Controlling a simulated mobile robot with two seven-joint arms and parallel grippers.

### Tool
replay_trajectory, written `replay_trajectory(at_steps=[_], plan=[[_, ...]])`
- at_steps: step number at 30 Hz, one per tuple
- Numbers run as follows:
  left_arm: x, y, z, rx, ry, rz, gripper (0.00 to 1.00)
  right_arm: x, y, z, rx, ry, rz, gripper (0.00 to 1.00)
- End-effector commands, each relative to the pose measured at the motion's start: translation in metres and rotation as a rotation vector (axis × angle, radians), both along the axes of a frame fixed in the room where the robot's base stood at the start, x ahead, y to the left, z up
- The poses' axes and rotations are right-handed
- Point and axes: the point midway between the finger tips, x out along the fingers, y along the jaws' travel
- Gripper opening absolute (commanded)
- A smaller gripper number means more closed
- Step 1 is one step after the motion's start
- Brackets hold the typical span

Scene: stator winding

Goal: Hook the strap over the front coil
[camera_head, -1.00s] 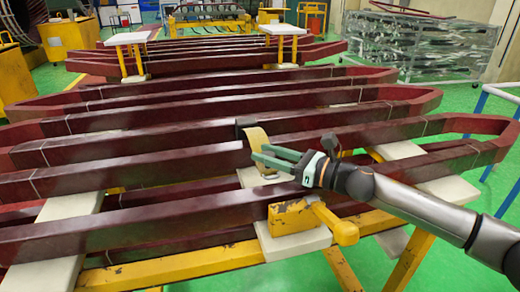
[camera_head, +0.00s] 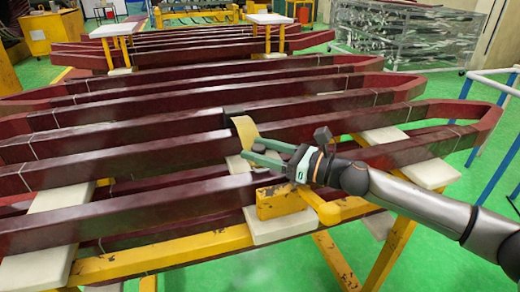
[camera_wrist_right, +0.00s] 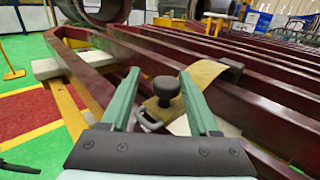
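A tan strap (camera_head: 245,131) hangs over one of the dark red coil bars behind the front one, with a dark piece at its top. The front coil (camera_head: 120,215) is the nearest long dark red bar. My right gripper (camera_head: 248,157) is open, its green fingers just in front of the strap's lower part. In the right wrist view the strap (camera_wrist_right: 204,72) lies beyond the fingers, with a black knob (camera_wrist_right: 166,89) and a metal loop (camera_wrist_right: 148,121) showing between them. The fingers do not appear closed on either. My left gripper is not in view.
A yellow clamp block (camera_head: 278,201) sits against the front coil, on a white pad (camera_head: 282,228). Yellow trestle beams (camera_head: 165,255) carry the coils. A blue rail (camera_head: 497,90) stands at the right. Green floor is open at the lower right.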

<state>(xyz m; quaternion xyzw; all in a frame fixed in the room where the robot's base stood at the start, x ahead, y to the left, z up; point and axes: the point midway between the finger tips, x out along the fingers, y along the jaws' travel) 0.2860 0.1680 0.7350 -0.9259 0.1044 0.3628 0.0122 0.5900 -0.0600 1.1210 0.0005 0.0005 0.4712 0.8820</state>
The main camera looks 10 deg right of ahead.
Motion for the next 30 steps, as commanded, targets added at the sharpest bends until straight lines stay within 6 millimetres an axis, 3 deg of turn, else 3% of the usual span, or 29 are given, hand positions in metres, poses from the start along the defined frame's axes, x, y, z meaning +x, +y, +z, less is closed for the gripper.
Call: replay_trajectory(at_steps=[14, 30], plan=[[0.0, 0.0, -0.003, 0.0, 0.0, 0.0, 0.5, -0.005, -0.008, -0.001, -0.001, -0.001, 0.0, 0.7], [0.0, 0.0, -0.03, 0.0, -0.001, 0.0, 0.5, -0.059, -0.089, -0.004, -0.002, 0.002, -0.003, 0.7]])
